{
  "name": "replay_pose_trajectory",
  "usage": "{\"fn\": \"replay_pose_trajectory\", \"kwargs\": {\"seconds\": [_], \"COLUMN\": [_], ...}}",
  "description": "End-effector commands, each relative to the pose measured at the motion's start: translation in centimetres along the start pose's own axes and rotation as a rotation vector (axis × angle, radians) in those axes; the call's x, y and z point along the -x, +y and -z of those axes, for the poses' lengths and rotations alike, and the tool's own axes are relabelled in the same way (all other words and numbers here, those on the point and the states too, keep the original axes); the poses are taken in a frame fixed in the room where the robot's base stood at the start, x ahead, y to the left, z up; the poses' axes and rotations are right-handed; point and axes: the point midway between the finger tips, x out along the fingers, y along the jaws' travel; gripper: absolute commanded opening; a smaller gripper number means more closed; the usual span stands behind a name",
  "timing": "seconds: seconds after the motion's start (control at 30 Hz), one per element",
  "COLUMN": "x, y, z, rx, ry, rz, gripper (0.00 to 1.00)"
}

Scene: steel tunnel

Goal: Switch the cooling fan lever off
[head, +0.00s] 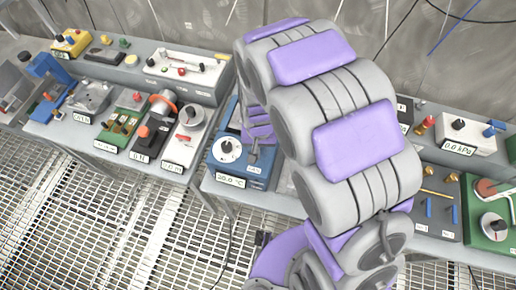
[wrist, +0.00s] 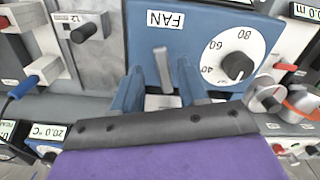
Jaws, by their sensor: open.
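The fan lever (wrist: 163,72) is a grey handle on a blue panel (wrist: 208,30), beside a label reading FAN (wrist: 165,19). My gripper (wrist: 158,82) is open, with one blue finger on each side of the lever. I cannot tell whether either finger touches it. A white dial with a black knob (wrist: 237,66) sits to the right on the panel. My gripper's fingertips are hidden there.
Other devices crowd the bench, including a white kPa box (head: 467,137).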

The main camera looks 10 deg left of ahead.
Motion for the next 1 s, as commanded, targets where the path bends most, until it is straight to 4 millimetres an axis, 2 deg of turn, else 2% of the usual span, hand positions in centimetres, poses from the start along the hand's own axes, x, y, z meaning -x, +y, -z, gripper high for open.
{"fn": "replay_pose_trajectory", "kwargs": {"seconds": [0.17,0.47,0.9,1.0], "x": [-1.16,-1.28,-1.26,-1.27], "y": [-0.28,-0.15,-0.12,-0.15], "z": [0.0,0.0,0.01,0.02], "rx": [0.001,0.001,0.001,0.001], "ry": [-0.001,0.0,0.0,0.0], "rz": [-0.003,-0.001,-0.001,-0.001], "gripper": [0.43,0.43,0.0,0.0]}}
